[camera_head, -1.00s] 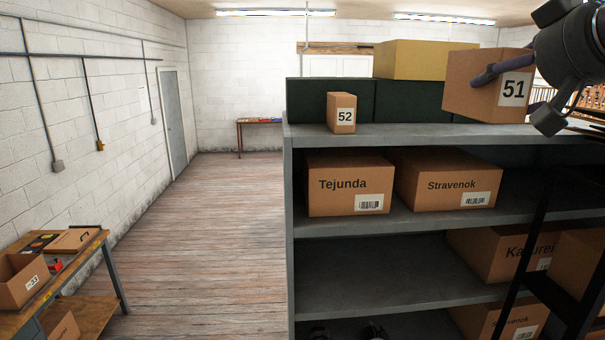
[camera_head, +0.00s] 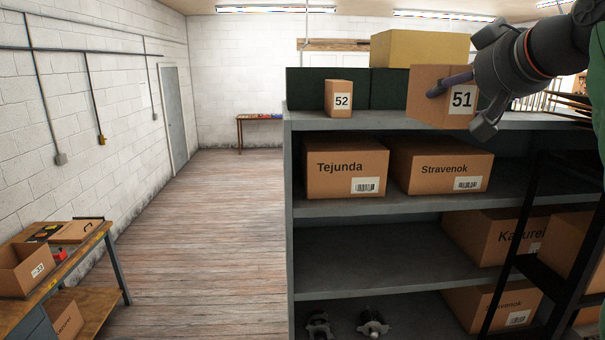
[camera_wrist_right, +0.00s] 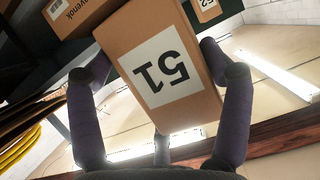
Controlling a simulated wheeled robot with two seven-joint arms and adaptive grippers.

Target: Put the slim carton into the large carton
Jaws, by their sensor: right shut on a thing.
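My right gripper (camera_head: 460,105) is shut on the carton marked 51 (camera_head: 418,88), a brown box with a white label. It is near the top shelf's front edge; I cannot tell whether it touches the shelf. In the right wrist view the same carton (camera_wrist_right: 190,105) sits between the purple fingers, its label upside down. A smaller, narrow carton marked 52 (camera_head: 333,87) stands upright on the top shelf to the left; its corner shows in the wrist view (camera_wrist_right: 207,6). An open brown carton marked 33 (camera_head: 12,281) stands on the bench at lower left. My left gripper is out of view.
The grey shelf rack (camera_head: 330,209) holds cartons marked Tejunda (camera_head: 345,182) and Stravenok (camera_head: 425,158) below. Dark green bins (camera_head: 310,92) and a yellowish box (camera_head: 425,47) stand behind. A black ladder-like frame (camera_head: 515,250) stands at right. The wooden floor at left is clear.

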